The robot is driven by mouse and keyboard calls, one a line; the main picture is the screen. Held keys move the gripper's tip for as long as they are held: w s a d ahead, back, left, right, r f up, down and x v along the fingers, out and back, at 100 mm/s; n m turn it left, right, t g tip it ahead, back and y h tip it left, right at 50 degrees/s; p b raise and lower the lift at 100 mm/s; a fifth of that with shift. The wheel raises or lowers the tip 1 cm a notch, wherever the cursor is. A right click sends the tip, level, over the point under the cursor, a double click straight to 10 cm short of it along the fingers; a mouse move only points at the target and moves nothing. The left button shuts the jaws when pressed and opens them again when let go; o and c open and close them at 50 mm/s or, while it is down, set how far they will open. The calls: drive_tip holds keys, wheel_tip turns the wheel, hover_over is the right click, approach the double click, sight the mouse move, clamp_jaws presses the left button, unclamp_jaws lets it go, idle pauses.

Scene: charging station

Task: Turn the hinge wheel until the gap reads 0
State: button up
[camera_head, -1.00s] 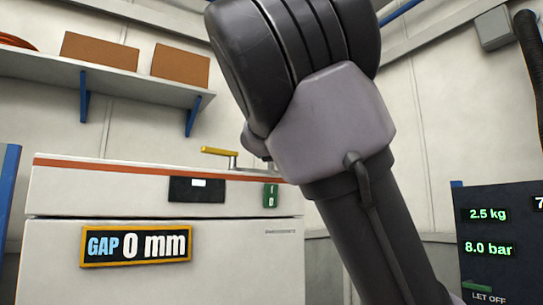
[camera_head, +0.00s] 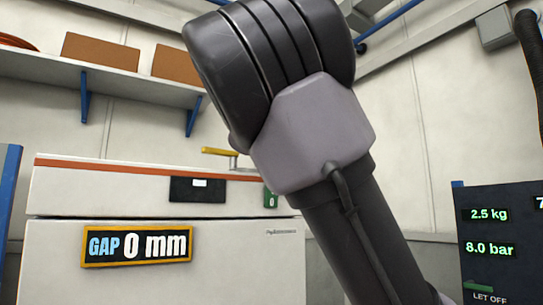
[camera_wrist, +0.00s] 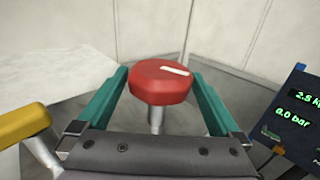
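A red faceted wheel (camera_wrist: 160,84) with a white mark on top sits on a metal post in the wrist view; I take it to be the hinge wheel. My gripper (camera_wrist: 159,73) has its two teal fingers spread wide, one on each side of the wheel. The fingertips are close to the wheel's sides; I cannot tell whether they touch. In the head view my arm hides the gripper and the wheel. The gap display (camera_head: 137,246) on the front of the white machine (camera_head: 60,285) reads "GAP 0 mm".
A yellow-handled lever (camera_head: 219,152) stands on the machine's top; its yellow handle (camera_wrist: 24,120) shows at the left in the wrist view. A dark panel (camera_head: 500,245) at right reads 2.5 kg and 8.0 bar. A shelf (camera_head: 110,82) with boxes hangs on the back wall.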

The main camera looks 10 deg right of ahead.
drive_tip(key=shift+s, duration=0.1)
drive_tip(key=v, duration=1)
drive_tip(key=shift+s+a, duration=0.2)
drive_tip(key=shift+s, duration=0.05)
drive_tip(key=s+d+f+m+g+y, duration=0.3)
drive_tip(key=s+f+m, duration=0.3)
drive_tip(key=f+m, duration=0.3)
drive_tip(key=s+d+f+m+g+y, duration=0.3)
drive_tip(key=s+f+m, duration=0.2)
drive_tip(key=f+m, duration=0.5)
drive_tip(key=s+d+f+m+g+y, duration=0.3)
drive_tip(key=s+f+m, duration=0.3)
drive_tip(key=f+m, duration=0.4)
drive_tip(key=m, duration=0.5)
drive_tip(key=shift+s+d+m+y, duration=0.3)
drive_tip(key=shift+m+y, duration=0.1)
